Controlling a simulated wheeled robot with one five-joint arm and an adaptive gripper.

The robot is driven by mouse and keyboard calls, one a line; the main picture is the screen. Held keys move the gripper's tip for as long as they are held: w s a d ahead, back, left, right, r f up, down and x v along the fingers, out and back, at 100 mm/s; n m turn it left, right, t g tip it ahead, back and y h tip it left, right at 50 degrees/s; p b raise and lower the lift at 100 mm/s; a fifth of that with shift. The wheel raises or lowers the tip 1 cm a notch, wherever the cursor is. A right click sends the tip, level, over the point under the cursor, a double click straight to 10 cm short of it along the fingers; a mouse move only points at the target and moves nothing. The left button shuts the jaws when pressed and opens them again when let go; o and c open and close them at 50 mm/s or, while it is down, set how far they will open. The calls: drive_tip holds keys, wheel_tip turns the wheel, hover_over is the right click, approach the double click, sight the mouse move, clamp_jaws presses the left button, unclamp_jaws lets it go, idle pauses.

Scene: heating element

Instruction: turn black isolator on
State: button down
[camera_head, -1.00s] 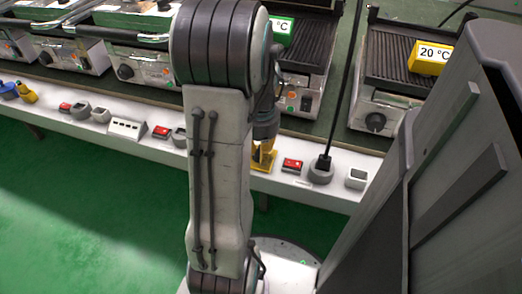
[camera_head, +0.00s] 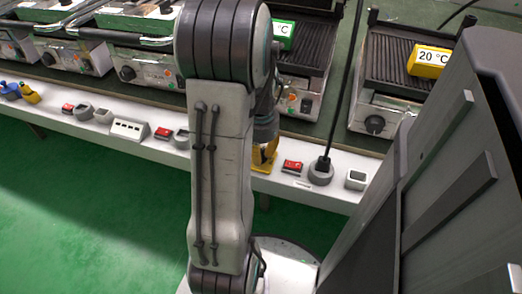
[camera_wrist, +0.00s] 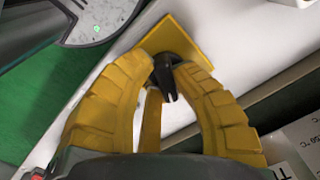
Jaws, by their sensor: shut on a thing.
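The black isolator has a dark knob (camera_wrist: 168,82) on a square yellow plate (camera_wrist: 178,38), seen in the wrist view. The knob's narrow tip shows between the fingers. In the head view the isolator's yellow plate (camera_head: 261,168) sits on the white ledge, just right of my arm. My gripper (camera_head: 264,153) is mostly hidden there behind my arm, and the knob cannot be made out.
Right of the isolator on the ledge are a red switch (camera_head: 292,167), a grey socket with a black plug (camera_head: 321,171) and a grey box (camera_head: 356,180). Blue (camera_head: 9,90) and yellow (camera_head: 28,94) isolators stand far left. Grills line the table behind. Green floor lies free in front.

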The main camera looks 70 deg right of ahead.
drive_tip(key=m, duration=0.3)
drive_tip(key=m+p, duration=0.1)
drive_tip(key=m, duration=0.2)
drive_tip(key=shift+w+m, duration=0.2)
drive_tip(key=shift+m, duration=0.1)
drive_tip(key=m+p, duration=0.1)
drive_tip(key=m, duration=0.4)
drive_tip(key=shift+w, duration=0.15)
drive_tip(key=shift+m, duration=0.5)
drive_tip(key=c, duration=1)
unclamp_jaws()
drive_tip(key=shift+d, duration=0.1)
wheel_tip(320, 180, up, 12)
